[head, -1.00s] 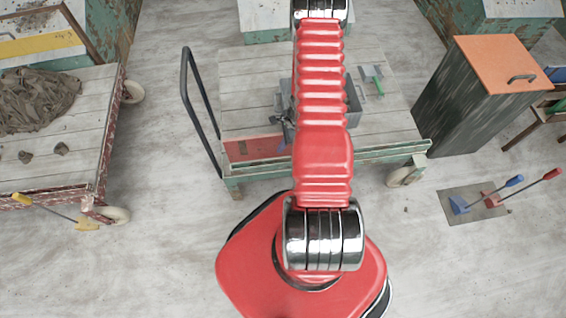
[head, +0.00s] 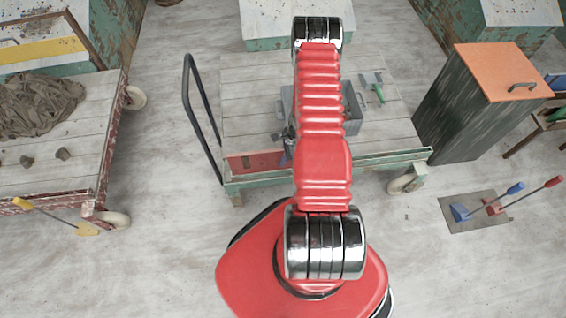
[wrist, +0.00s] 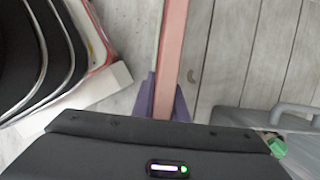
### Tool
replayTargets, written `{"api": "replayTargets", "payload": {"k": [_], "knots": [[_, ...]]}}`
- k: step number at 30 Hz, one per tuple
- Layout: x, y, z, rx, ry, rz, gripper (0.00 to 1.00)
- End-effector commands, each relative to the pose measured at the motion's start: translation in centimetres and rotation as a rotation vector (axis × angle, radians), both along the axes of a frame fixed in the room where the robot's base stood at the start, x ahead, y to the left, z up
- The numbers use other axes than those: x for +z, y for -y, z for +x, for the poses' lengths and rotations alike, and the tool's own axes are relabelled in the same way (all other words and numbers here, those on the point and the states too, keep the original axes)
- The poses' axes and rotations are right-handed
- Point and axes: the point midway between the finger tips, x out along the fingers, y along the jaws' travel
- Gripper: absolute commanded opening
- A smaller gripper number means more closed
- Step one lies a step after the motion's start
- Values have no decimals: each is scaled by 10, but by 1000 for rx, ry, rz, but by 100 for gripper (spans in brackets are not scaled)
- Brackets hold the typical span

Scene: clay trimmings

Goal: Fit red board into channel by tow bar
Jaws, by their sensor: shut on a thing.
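The red board (head: 255,162) stands along the near edge of the cart, at the end by the black tow bar (head: 205,110). Its lower edge is at the green edge rail (head: 370,163), where the channel runs; I cannot tell whether it is fully seated. My gripper (head: 287,152) is half hidden behind my red arm. In the wrist view my gripper's purple fingers (wrist: 165,100) are shut on the red board (wrist: 174,45), one finger on each side. The board's right part is hidden by my arm in the head view.
A grey bin (head: 352,115) and a green-handled scraper (head: 375,87) are on the cart deck (head: 250,90). A dark cabinet with an orange top (head: 490,70) stands right. Another cart with netting (head: 38,105) stands left. The floor between the carts is clear.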

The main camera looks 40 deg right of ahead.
Motion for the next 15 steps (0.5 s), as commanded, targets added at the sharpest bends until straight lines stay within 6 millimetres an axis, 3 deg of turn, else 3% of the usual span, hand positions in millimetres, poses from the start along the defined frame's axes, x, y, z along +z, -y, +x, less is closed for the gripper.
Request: {"api": "replayTargets", "payload": {"k": [9, 15], "knots": [[-33, -1, 0, 0, -1, 1, 0], [-38, 0, 1, 0, 1, -1, 0]]}}
